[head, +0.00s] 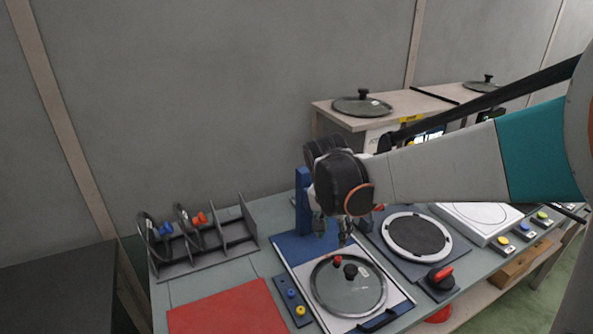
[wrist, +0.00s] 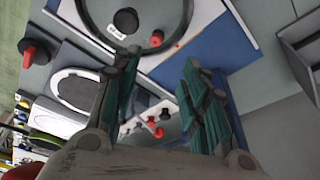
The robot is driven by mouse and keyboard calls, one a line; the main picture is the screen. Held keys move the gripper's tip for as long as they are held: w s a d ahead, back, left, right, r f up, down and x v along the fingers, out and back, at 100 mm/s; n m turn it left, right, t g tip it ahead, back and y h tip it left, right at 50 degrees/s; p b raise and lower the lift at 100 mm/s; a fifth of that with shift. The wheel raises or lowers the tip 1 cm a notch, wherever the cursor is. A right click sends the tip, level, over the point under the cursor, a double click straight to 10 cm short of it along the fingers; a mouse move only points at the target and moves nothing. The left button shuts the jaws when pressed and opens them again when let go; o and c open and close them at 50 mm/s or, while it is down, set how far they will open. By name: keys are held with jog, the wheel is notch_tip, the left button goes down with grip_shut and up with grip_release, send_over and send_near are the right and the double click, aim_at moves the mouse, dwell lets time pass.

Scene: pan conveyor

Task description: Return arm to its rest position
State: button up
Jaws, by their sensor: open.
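My gripper (head: 333,232) hangs over the back part of the blue station in the head view, just behind a round glass lid. In the wrist view my gripper (wrist: 165,90) has its two fingers spread apart with nothing between them. The glass lid (head: 348,290) has a dark rim, a black knob and a red knob, and lies on a white plate with a blue base. The lid also shows at the top of the wrist view (wrist: 186,30). My arm reaches in from the right of the head view.
A grey rack (head: 207,245) holds lids upright at the left. A red mat (head: 228,308) lies in front of it. A round dark plate (head: 417,234) and a red-handled knob (head: 440,277) are to the right. More lids (head: 361,105) rest on a wooden bench behind my arm.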

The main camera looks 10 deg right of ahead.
jog(key=s+d+r+n+t+y, duration=0.1)
jog(key=s+r+n+t, duration=0.1)
jog(key=s, duration=0.8)
jog(key=s+d+r+n+t+y, duration=0.1)
jog(key=s+r+n, duration=0.3)
jog(key=s, duration=0.6)
jog(key=shift+s+d+r+n+t, duration=0.2)
jog(key=shift+n+t, duration=0.7)
jog(key=shift+n, duration=0.3)
